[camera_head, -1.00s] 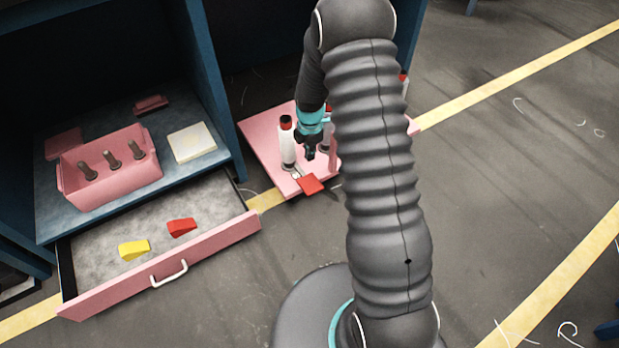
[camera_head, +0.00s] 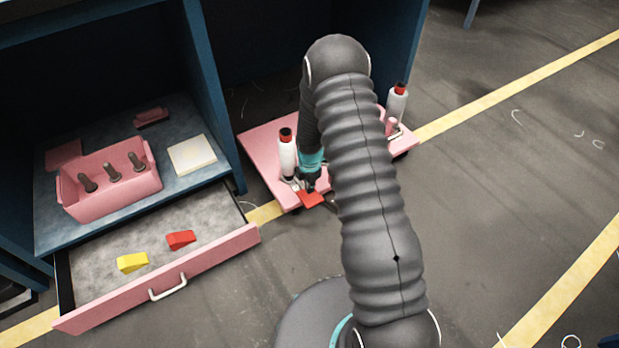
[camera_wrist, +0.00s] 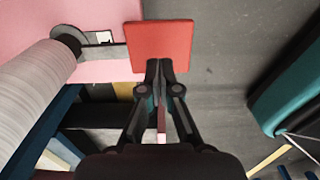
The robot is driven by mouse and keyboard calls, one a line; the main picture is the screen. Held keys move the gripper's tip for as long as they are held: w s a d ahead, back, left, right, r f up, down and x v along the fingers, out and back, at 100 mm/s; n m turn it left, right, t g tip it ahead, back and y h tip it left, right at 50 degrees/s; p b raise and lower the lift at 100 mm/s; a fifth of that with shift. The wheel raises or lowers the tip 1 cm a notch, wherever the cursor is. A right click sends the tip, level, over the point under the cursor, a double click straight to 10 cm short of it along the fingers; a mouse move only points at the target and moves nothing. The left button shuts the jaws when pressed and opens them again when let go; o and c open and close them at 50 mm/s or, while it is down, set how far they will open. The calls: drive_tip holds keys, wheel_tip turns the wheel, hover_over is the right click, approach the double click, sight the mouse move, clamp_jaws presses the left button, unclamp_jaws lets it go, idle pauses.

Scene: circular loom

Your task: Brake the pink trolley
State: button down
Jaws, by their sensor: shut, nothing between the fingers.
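The pink trolley (camera_head: 272,150) stands low on the floor, partly under the blue frame. White spools with red tops stand on it, one at its left (camera_head: 287,155) and one at its right end (camera_head: 397,102). A red brake pedal (camera_head: 311,199) juts from its front edge; it also shows in the wrist view (camera_wrist: 160,46). My gripper (camera_head: 311,188) is shut and empty, pointing down at the pedal. In the wrist view its closed fingertips (camera_wrist: 160,66) are at the pedal's near edge; I cannot tell whether they touch. My arm hides the trolley's middle.
An open pink drawer (camera_head: 160,290) left of the trolley holds a red wedge (camera_head: 181,239) and a yellow wedge (camera_head: 132,262). A pink bin (camera_head: 110,180) with dark pegs sits on the shelf above. The floor to the right (camera_head: 500,180) is clear apart from thread scraps.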

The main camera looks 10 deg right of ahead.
sight(310, 198)
drive_tip(key=shift+f, duration=1.5)
drive_tip(key=shift+f, duration=0.1)
drive_tip(key=f+b, duration=0.1)
drive_tip(key=b, duration=0.1)
drive_tip(key=f+b, duration=0.1)
drive_tip(key=b, duration=0.1)
drive_tip(key=f+b, duration=0.1)
drive_tip(key=f, duration=0.1)
drive_tip(key=shift+s+b, duration=0.25)
drive_tip(key=shift+b, duration=0.15)
drive_tip(key=s+d+r+p, duration=0.1)
drive_tip(key=s+r, duration=0.1)
drive_tip(key=r, duration=0.4)
drive_tip(key=s+r+p, duration=0.1)
drive_tip(key=s+r, duration=0.2)
drive_tip(key=r, duration=0.4)
drive_tip(key=shift+d+r+p, duration=0.15)
drive_tip(key=shift+d+p, duration=0.15)
drive_tip(key=shift+d, duration=0.05)
